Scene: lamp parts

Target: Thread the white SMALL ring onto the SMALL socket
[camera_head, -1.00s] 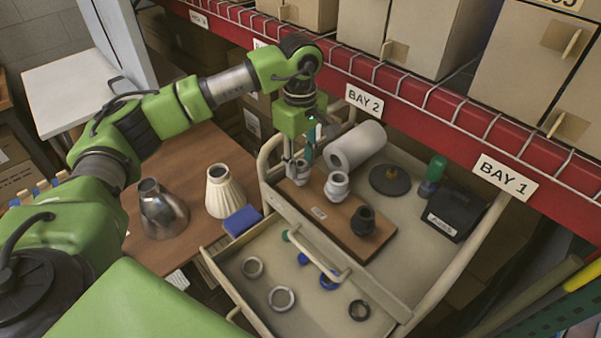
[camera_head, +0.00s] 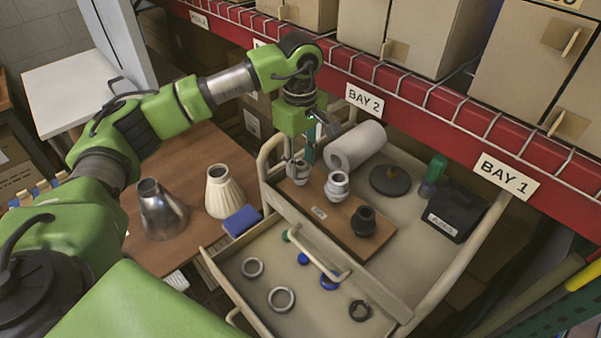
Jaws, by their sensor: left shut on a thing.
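The one at the left end, which looks the smallest, is the SMALL socket (camera_head: 299,178), pale grey and partly covered by the fingers. My left gripper (camera_head: 297,164) points down right at this socket, shut on the white SMALL ring, which is mostly hidden by the fingers. I cannot tell whether the ring is around the socket or just above it. A larger whitish socket (camera_head: 337,185) and a black socket (camera_head: 363,221) stand upright to the right. My right gripper is not in view.
Behind the board lie a white roll (camera_head: 355,146) and a dark disc (camera_head: 390,180). Red shelving (camera_head: 430,130) runs close behind.

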